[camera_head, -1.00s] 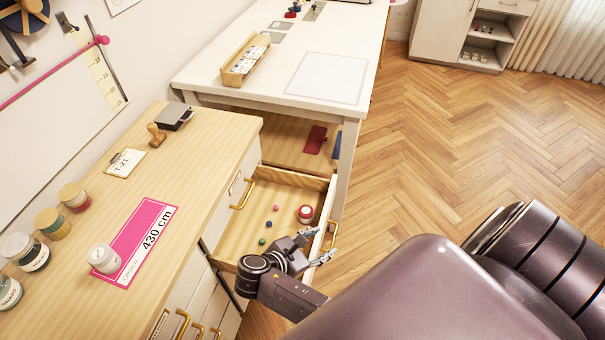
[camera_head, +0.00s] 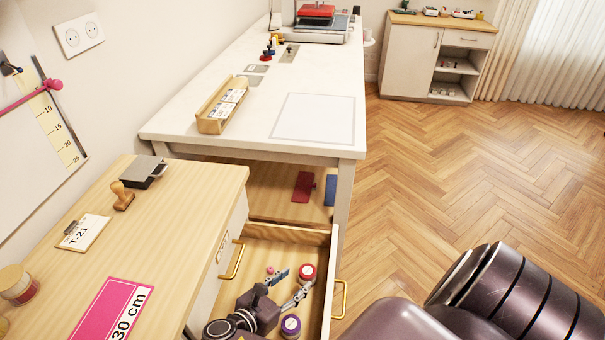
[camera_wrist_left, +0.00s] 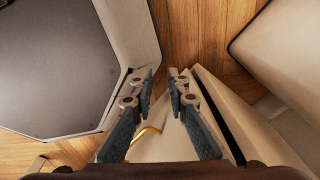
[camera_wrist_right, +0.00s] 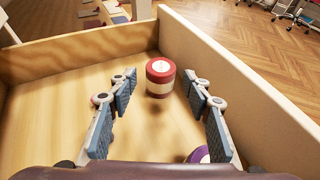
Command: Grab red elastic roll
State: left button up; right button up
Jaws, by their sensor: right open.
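The red elastic roll (camera_head: 307,273), a short cylinder with a red top, a pale band and a red base, stands upright in the open drawer (camera_head: 284,234). My right gripper (camera_head: 295,280) is inside the drawer, open and empty. In the right wrist view the red roll (camera_wrist_right: 160,77) shows ahead, in line with the gap between the fingertips. The fingers do not hold it. A purple-topped roll (camera_head: 290,326) stands close by and is partly hidden in the right wrist view. My left gripper (camera_wrist_left: 161,78) has a gap between its fingers, with nothing in it.
The drawer's front wall has a gold handle (camera_head: 339,299). Behind stands a white table (camera_head: 258,135), with red and blue items on a shelf beneath. Open wooden floor lies to the right.

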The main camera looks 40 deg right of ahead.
aim_at(306, 273)
jog(key=x, duration=0.7)
jog(key=shift+d+f, duration=0.25)
jog(key=shift+d, duration=0.05)
jog(key=c, duration=0.9)
